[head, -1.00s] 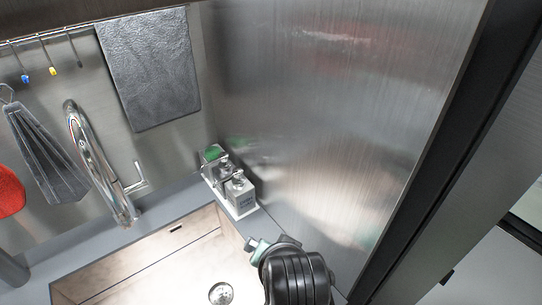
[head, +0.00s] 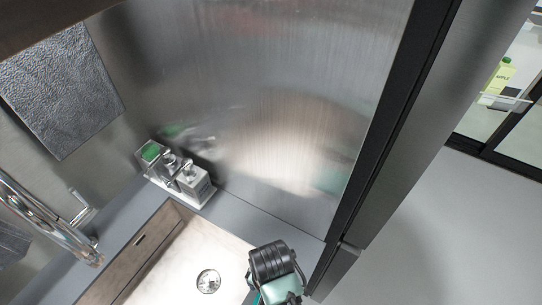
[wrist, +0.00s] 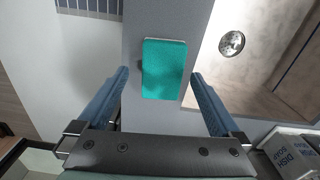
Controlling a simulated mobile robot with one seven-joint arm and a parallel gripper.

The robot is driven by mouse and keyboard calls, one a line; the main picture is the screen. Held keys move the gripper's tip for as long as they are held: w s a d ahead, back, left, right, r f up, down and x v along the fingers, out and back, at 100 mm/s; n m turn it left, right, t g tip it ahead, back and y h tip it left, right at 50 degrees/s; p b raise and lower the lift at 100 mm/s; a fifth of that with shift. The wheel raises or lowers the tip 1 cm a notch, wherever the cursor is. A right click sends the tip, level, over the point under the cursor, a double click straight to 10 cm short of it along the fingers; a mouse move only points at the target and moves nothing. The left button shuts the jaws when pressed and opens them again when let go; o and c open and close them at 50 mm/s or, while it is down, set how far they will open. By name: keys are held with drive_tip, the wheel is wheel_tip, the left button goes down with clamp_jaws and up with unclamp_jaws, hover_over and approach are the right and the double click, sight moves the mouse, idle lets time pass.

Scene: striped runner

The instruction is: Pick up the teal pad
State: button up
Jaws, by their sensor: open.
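The teal pad (wrist: 165,68) is a flat rounded rectangle lying on the grey counter strip beside the sink, near the middle of the wrist view. My gripper (wrist: 160,75) is open, with one blue-grey finger on each side of the pad in the picture. Gaps show between the fingers and the pad, and nothing is held. The height of the fingers above the counter is hard to tell. In the head view my wrist shows at the bottom, and I cannot make out the pad there.
The sink with its round drain (head: 208,281) lies beside the counter strip. A soap caddy (head: 180,176) with dispensers and a green item stands at the sink's back corner. A steel side panel (head: 290,110) rises behind. A striped runner (wrist: 88,8) shows at the wrist view's top left.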

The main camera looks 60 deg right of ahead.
drive_tip(key=shift+w+a+f+p, duration=0.1)
drive_tip(key=shift+a+f+p, duration=0.1)
drive_tip(key=shift+f, duration=0.9)
drive_tip(key=shift+w+a+f+p, duration=0.1)
drive_tip(key=shift+f+p, duration=0.05)
drive_tip(key=shift+f, duration=0.95)
drive_tip(key=c, duration=1.3)
drive_tip(key=shift+o, duration=0.2)
wheel_tip(320, 180, up, 10)
drive_tip(key=shift+r+b, duration=0.1)
drive_tip(key=shift+b, duration=0.4)
drive_tip(key=o, duration=0.7)
drive_tip(key=shift+c, duration=0.2)
drive_tip(key=c, duration=0.5)
